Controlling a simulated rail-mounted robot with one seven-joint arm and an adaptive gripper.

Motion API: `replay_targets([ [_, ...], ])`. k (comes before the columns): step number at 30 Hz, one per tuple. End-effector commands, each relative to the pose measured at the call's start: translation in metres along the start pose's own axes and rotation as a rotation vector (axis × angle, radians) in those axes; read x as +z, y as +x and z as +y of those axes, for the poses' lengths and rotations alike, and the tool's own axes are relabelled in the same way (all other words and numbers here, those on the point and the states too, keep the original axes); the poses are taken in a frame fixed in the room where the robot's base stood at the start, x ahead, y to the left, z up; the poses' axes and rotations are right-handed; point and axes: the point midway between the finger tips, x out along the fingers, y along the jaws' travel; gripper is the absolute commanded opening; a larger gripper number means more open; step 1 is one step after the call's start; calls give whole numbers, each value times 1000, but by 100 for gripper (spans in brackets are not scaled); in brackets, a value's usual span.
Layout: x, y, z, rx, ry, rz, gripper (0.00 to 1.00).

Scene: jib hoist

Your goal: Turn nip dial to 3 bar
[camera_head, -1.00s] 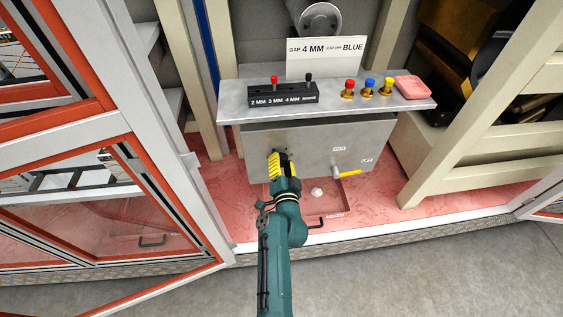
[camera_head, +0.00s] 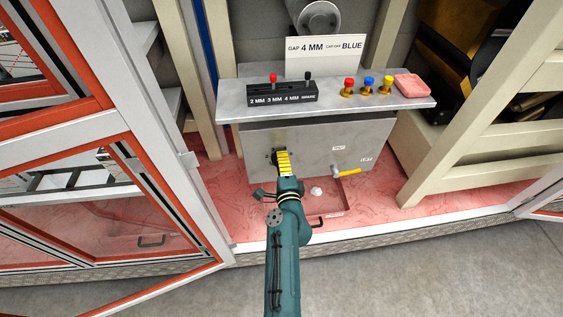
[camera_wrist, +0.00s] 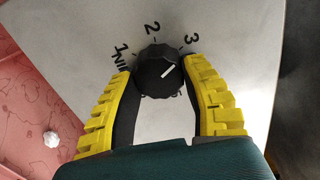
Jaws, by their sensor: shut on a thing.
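The nip dial (camera_wrist: 158,72) is a round black knob with a white pointer line on a grey panel, with the numbers 1, 2 and 3 around it in the wrist view. The pointer slants up and right, roughly toward the 3. My gripper (camera_wrist: 158,74) has its yellow-backed fingers on either side of the knob and is shut on it. In the head view my gripper (camera_head: 280,160) is at the left part of the panel front and hides most of the dial.
A yellow-handled valve (camera_head: 346,172) sits right of the dial. Above is a grey shelf (camera_head: 330,103) with a black gap block (camera_head: 283,93), red, blue and yellow caps (camera_head: 368,84), and a sign (camera_head: 325,57). Pale posts flank the panel.

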Motion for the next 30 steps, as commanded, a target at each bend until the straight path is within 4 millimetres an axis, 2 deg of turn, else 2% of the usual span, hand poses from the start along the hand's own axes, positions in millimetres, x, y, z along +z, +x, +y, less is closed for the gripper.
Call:
replay_targets([
  [20, 0, 0, 1, 1, 61, -4, 10],
  [21, 0, 0, 1, 0, 61, -4, 54],
  [24, 0, 0, 1, 0, 61, -4, 73],
  [25, 0, 0, 1, 0, 61, -4, 76],
  [30, 0, 0, 0, -1, 60, -3, 76],
])
